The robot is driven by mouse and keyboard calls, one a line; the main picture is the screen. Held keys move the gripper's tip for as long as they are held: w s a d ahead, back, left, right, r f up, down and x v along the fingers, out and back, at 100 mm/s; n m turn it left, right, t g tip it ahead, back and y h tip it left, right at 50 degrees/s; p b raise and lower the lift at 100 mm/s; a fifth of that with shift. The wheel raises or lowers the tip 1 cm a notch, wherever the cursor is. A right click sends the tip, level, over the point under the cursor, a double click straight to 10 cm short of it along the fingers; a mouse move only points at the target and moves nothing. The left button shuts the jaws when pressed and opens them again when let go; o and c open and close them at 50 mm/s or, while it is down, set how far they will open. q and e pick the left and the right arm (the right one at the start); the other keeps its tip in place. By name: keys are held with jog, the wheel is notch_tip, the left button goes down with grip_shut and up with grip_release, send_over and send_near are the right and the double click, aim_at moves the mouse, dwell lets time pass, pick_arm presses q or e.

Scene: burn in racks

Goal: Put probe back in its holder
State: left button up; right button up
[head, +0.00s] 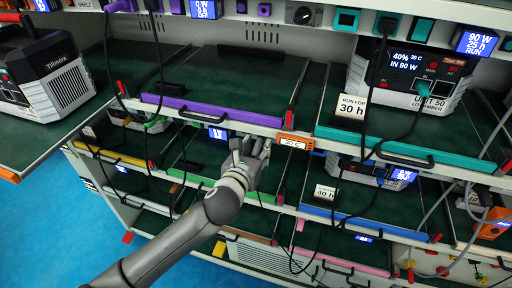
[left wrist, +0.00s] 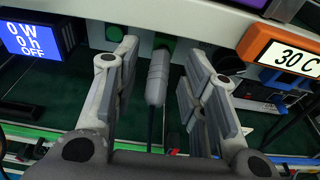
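A grey, rounded probe (left wrist: 157,80) with a dark cable below it stands roughly upright in the left wrist view. It is between the two fingers of my left gripper (left wrist: 160,90), with a visible gap on each side. The gripper is open, and its fingers point into the rack. In the head view my left gripper (head: 246,152) is in front of the middle shelf, just left of an orange 30 C display (head: 296,142). That display also shows in the left wrist view (left wrist: 285,55). I cannot make out which part is the probe's holder. My right gripper is not in view.
A purple-edged shelf (head: 212,110) lies just above my left gripper and a green-edged one (head: 215,183) below. Several loose black cables hang across the shelf fronts. A 0 W display (left wrist: 33,37) is left of the gripper. Blue floor (head: 40,225) is clear at left.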

pick_arm(q)
jog(key=shift+c, duration=0.3)
grip_shut()
dwell(0.3)
